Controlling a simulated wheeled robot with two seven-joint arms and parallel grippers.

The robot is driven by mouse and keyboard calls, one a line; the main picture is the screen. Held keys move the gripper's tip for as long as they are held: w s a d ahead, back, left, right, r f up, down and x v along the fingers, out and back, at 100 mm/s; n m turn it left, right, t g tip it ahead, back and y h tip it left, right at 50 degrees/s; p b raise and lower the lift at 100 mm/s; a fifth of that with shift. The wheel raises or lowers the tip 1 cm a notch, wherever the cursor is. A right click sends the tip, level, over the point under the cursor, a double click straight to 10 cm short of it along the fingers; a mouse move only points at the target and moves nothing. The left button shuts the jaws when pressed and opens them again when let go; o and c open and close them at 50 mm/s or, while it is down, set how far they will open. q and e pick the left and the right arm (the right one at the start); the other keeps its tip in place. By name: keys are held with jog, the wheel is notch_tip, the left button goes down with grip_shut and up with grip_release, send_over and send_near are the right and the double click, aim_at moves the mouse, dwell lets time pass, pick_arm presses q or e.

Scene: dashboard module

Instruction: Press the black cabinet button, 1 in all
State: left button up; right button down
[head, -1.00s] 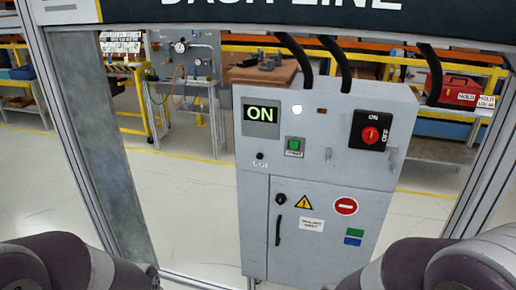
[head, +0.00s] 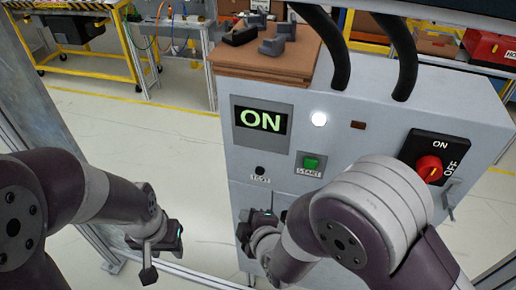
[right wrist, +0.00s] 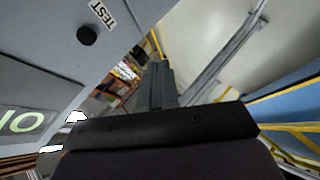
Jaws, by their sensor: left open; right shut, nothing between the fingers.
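The black button (head: 260,170) is a small round knob on the grey cabinet (head: 240,197) front, above a TEST label and below the lit ON display (head: 262,120). In the right wrist view the black button (right wrist: 87,36) is at the upper left, beside its TEST label. My right gripper (head: 246,221) is shut and empty, just below the button in the head view. In the right wrist view its shut fingers (right wrist: 160,82) point up the picture, to the right of the button and apart from it. My left gripper (head: 160,250) is open and empty, left of the cabinet.
A green START button (head: 311,163), a white lamp (head: 319,119) and a red rotary switch (head: 429,168) sit right of the black button. Black cables (head: 335,50) rise from the cabinet top. A metal frame post (head: 60,190) stands at the left, with open floor between.

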aim_at(260, 171)
pick_arm(q)
jog(key=shift+s+f+b, duration=0.55)
jog(key=shift+s+b, duration=0.15)
jog(key=shift+b, duration=0.1)
pick_arm(e)
jog(key=w+d+r+n+t, duration=0.1)
jog(key=w+d+r, duration=0.1)
jog(key=w, duration=0.6)
jog(key=shift+d+r+n, duration=0.15)
jog(key=shift+d+n, duration=0.15)
pick_arm(q)
jog(key=shift+f, duration=0.1)
pick_arm(e)
jog(key=shift+w, duration=0.2)
dwell(1.2)
jog(key=shift+w+d, duration=0.1)
jog(key=shift+w, duration=0.2)
pick_arm(q)
jog(key=shift+f, duration=0.2)
pick_arm(e)
jog(key=shift+w+d, duration=0.15)
jog(key=shift+w, duration=0.25)
dwell(0.4)
jog(key=shift+s, duration=0.15)
pick_arm(q)
jog(key=shift+b, duration=0.3)
pick_arm(e)
jog(key=shift+s+a, duration=0.25)
jog(key=shift+s, duration=0.4)
